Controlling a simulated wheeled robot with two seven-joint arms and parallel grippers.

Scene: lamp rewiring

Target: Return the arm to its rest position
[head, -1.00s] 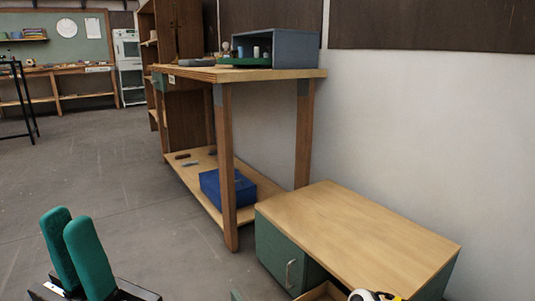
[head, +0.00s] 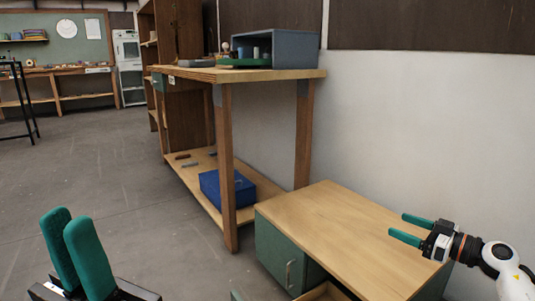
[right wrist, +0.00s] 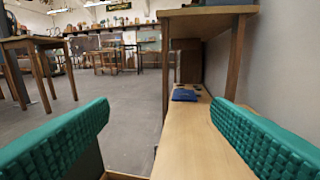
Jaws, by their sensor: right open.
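My right gripper (head: 398,225) is at the right of the head view, above the right part of the low cabinet's wooden top (head: 330,232). Its two green fingers are apart with nothing between them and point left. The right wrist view shows the same fingers (right wrist: 160,120) wide apart and empty. My left gripper (head: 66,216) is at the bottom left of the head view, with its green fingers pointing up. They overlap in this view, so its opening is unclear. I see nothing held in it.
The low green cabinet has an open drawer (head: 325,291) at its front. Behind it stands a wooden workbench (head: 265,74) with a grey open box (head: 290,50) on top and a blue box (head: 209,187) on its lower shelf. The floor (head: 120,170) to the left is clear.

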